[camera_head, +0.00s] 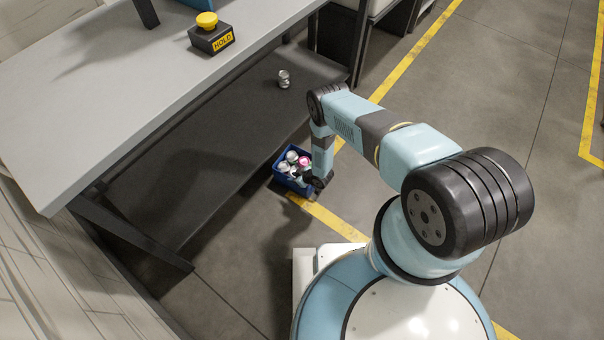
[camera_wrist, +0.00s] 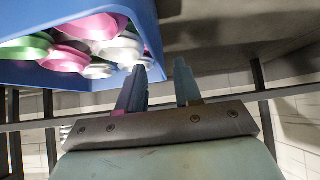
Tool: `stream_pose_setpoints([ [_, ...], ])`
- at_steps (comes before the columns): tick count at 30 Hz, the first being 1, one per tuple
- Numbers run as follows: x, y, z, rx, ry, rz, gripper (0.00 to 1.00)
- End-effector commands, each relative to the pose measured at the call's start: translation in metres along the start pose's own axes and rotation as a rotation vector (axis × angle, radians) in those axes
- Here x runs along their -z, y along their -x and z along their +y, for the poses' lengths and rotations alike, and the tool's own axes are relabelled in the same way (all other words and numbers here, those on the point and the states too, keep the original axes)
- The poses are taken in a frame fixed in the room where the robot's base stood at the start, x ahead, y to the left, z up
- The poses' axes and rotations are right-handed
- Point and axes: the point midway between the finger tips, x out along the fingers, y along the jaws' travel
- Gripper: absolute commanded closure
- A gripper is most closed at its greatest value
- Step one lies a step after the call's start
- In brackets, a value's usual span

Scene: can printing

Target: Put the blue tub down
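The blue tub (camera_head: 283,181) is low beside the dark lower shelf in the head view, with several cans inside, white, pink and others. In the wrist view the tub (camera_wrist: 100,12) fills the upper left, and pink, white and green can ends show in it. My gripper (camera_wrist: 160,72) has its two fingers a small distance apart, with the tub's wall edge between them at the tips. It looks shut on that wall. In the head view my gripper (camera_head: 318,180) is at the tub's right side, its fingers hidden. Whether the tub's base touches the floor cannot be told.
The grey workbench (camera_head: 110,75) carries a yellow button on a black HOLD box (camera_head: 211,37). A small silver can (camera_head: 284,79) stands on the dark lower shelf (camera_head: 215,145). The shelf around it is bare. A yellow floor line (camera_head: 325,218) runs by the tub.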

Motion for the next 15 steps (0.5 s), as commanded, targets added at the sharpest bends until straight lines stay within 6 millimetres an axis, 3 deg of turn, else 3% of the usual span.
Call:
stream_pose_setpoints([
  [6,-0.001,-0.016,0.0,0.0,0.0,-0.001,0.66],
  [13,-0.001,-0.017,0.0,0.0,-0.001,-0.001,0.66],
  [15,-0.001,-0.016,0.0,0.0,-0.001,-0.001,0.71],
])
